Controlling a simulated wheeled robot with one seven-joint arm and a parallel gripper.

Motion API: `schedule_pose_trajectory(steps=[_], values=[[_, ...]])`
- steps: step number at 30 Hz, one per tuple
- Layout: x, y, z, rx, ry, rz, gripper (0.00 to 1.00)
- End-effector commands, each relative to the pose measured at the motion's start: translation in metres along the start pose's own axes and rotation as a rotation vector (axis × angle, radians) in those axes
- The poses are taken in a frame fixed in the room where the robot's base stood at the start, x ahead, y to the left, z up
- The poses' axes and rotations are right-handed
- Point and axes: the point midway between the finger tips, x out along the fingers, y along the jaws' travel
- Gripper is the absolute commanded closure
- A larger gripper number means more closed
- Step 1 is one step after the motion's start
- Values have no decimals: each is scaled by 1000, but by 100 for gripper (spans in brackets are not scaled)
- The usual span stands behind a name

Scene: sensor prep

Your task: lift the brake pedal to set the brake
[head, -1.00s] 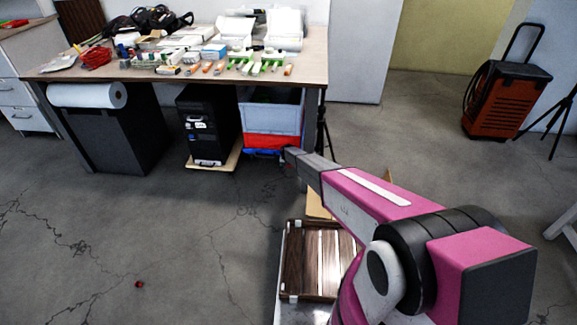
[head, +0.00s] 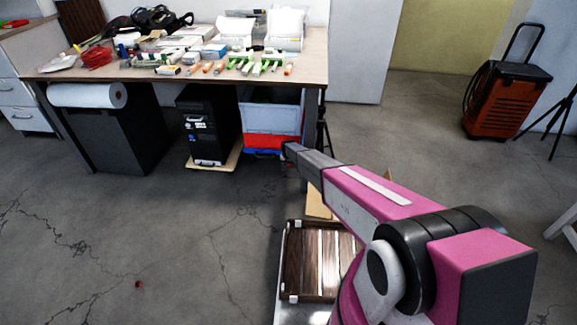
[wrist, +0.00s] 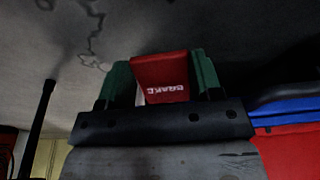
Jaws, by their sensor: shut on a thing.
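In the wrist view, the brake pedal (wrist: 161,80) is a red block with the white word BRAKE on its face. It sits between the two green fingers of my gripper (wrist: 158,62), which is shut on it. The fingers are on either side of the pedal. What the pedal is mounted on is hidden. In the head view my arm reaches toward the floor near the table's right end, and I cannot make out the fingers or the pedal there.
A cluttered workbench (head: 200,70) stands at the back, with a black computer tower (head: 206,125) and a blue-grey and red crate (head: 272,119) beneath it. A wooden slatted crate (head: 291,262) lies beside my arm. The floor at left is mostly clear.

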Motion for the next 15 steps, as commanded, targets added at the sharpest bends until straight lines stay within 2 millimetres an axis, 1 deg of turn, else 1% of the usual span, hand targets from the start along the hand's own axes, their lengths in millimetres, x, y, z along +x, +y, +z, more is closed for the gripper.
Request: schedule_pose_trajectory(steps=[1,3,7,11,15], values=[[-2,0,-4,2,-39,0,83],[-5,0,-6,2,-98,0,83],[-10,0,-6,2,-191,-1,83],[-14,0,-4,0,-247,-1,83],[-16,0,-4,0,-265,-1,83]])
